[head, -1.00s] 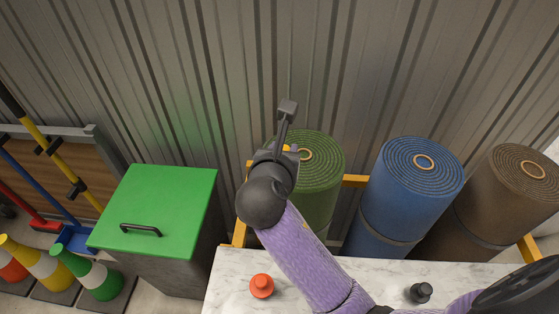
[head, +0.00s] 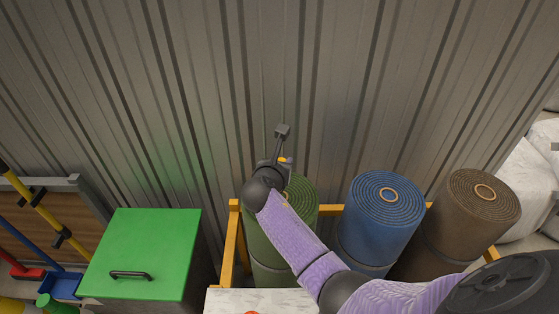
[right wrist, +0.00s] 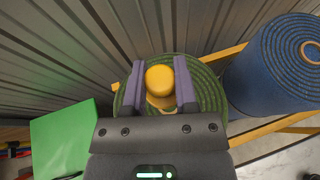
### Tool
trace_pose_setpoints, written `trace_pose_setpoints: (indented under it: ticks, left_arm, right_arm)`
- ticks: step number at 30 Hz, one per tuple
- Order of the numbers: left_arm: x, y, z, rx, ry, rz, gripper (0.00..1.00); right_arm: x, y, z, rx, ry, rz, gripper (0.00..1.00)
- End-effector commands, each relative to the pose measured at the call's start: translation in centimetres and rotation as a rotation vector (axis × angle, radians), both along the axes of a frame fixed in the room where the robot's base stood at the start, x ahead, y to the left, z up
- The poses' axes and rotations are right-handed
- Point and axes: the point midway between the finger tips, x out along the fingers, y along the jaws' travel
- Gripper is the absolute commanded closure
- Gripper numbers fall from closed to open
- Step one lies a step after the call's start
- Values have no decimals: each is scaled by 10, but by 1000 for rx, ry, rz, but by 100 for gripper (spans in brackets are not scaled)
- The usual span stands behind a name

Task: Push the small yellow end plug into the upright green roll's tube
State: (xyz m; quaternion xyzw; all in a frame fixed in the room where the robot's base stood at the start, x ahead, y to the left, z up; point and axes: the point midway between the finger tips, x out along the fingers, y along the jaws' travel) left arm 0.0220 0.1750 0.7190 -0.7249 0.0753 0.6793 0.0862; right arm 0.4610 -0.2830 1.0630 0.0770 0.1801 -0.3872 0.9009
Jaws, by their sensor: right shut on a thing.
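The yellow end plug (right wrist: 159,80) is held between the two fingers of my right gripper (right wrist: 160,88). In the head view a small bit of the plug (head: 282,159) shows beside my right gripper (head: 280,163), over the far part of the green roll's top. The upright green roll (head: 299,194) is partly hidden behind my arm. In the right wrist view the green roll (right wrist: 206,92) spreads around and below the plug, with a pale rim just under it. The tube's opening is hidden, and I cannot tell whether the plug touches it. My left gripper is out of view.
A blue roll (head: 386,200) and a brown roll (head: 481,197) stand to the right in a yellow frame (head: 234,235). A green-lidded bin (head: 140,250) is at left. The corrugated wall (head: 340,80) rises close behind. A marble tabletop (head: 262,301) lies in front.

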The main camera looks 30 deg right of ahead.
Motion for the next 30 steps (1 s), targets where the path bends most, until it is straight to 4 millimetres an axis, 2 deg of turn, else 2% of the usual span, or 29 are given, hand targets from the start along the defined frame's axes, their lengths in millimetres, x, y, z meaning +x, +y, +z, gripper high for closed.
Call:
trace_pose_setpoints:
  ticks: [2,6,15,30]
  left_arm:
    - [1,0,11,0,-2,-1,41]
    - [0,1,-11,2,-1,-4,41]
    - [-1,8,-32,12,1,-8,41]
    - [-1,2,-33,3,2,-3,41]
  right_arm:
    - [-1,0,4,1,3,2,100]
    - [-1,0,-24,3,5,2,100]
    - [-1,0,-54,2,2,2,100]
    - [-1,1,-57,2,1,2,100]
